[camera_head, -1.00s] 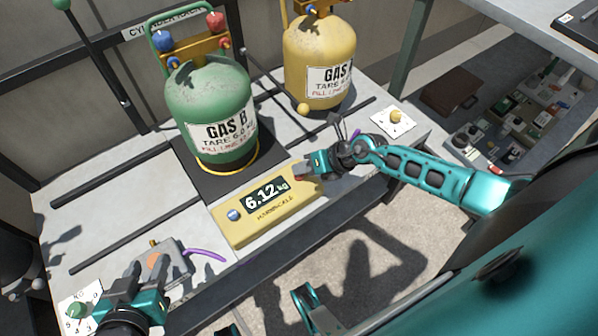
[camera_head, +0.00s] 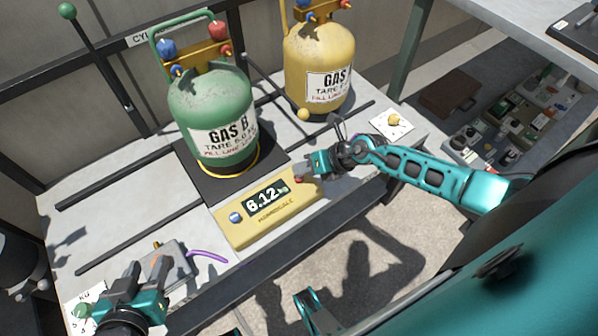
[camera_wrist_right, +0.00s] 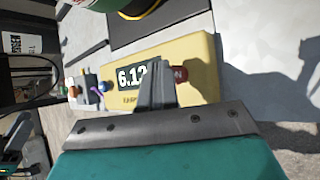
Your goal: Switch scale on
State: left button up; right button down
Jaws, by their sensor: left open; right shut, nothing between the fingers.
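The yellow scale (camera_head: 262,226) sits at the front of the bench, its lit display (camera_head: 268,199) reading 6.12 kg. A blue round button (camera_head: 235,217) is at its left end and a red button (camera_head: 300,178) at its right end; the red one also shows in the right wrist view (camera_wrist_right: 180,75). The green GAS B cylinder (camera_head: 212,110) stands on the dark platform (camera_head: 205,188) behind the display. My right gripper (camera_head: 312,168) is shut and empty, close beside the red button; contact is unclear. My left gripper (camera_head: 125,290) is open at the front left, near a grey box.
The grey box (camera_head: 172,262) with an orange button and purple hose is at the front left, near a green knob (camera_head: 82,310). The yellow GAS cylinder (camera_head: 318,70) stands behind right. A yellow knob on a white plate (camera_head: 393,122) is at the right.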

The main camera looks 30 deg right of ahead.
aim_at(302, 178)
jog(key=shift+r, duration=0.15)
notch_tip(302, 178, up, 5)
jog(key=p, duration=0.5)
dwell(0.3)
jog(key=shift+a, duration=0.1)
dwell(0.4)
